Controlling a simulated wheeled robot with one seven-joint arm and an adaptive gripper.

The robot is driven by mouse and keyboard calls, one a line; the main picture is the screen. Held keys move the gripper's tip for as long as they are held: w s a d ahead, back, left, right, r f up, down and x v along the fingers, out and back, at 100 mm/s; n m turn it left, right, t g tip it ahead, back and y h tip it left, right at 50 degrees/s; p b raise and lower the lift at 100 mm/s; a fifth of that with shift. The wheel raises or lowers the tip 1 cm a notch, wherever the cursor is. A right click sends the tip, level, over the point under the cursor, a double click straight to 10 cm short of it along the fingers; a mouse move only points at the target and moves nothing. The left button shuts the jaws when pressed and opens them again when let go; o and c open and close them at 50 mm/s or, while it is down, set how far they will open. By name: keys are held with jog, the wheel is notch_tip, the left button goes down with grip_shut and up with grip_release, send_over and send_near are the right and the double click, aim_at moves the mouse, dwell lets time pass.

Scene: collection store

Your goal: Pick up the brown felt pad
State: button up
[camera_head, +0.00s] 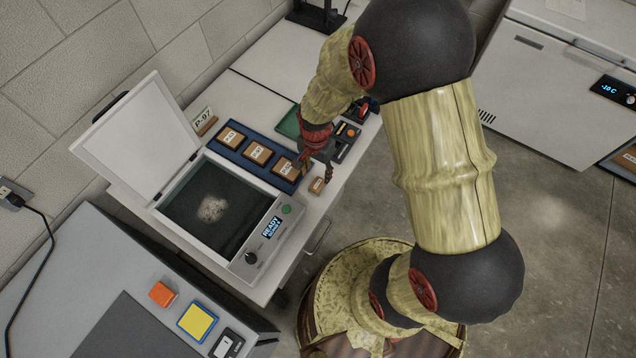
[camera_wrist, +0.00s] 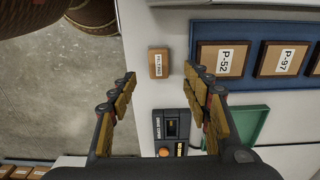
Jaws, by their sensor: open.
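The brown felt pad is a small brown block with a white label too small to read surely. In the wrist view the pad (camera_wrist: 158,63) lies on the white table near its edge, ahead of and between my fingertips. In the head view the pad (camera_head: 317,186) sits just right of the blue tray. My gripper (camera_wrist: 160,76) is open, its two fingers spread to either side with nothing between them. In the head view my gripper (camera_head: 318,170) hangs above the table close to the pad, and its fingers partly hide the tray's near end.
The blue tray (camera_wrist: 240,28) holds several brown labelled blocks beside the pad. A green tray (camera_wrist: 248,122) and a small device (camera_wrist: 172,124) with an orange button are nearby. A lidded machine (camera_head: 252,250) stands open at left. Floor lies beyond the table edge.

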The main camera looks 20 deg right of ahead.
aim_at(318, 184)
jog(key=f, duration=0.2)
jog(key=f+b, duration=0.1)
jog(key=f, duration=0.2)
jog(key=f+b, duration=0.1)
jog(key=f, duration=0.1)
jog(key=shift+d+f, duration=0.25)
jog(key=shift+f, duration=0.15)
jog(key=c, duration=0.3)
jog(key=c, duration=0.7)
jog(key=shift+c, duration=0.6)
jog(key=shift+r, duration=0.15)
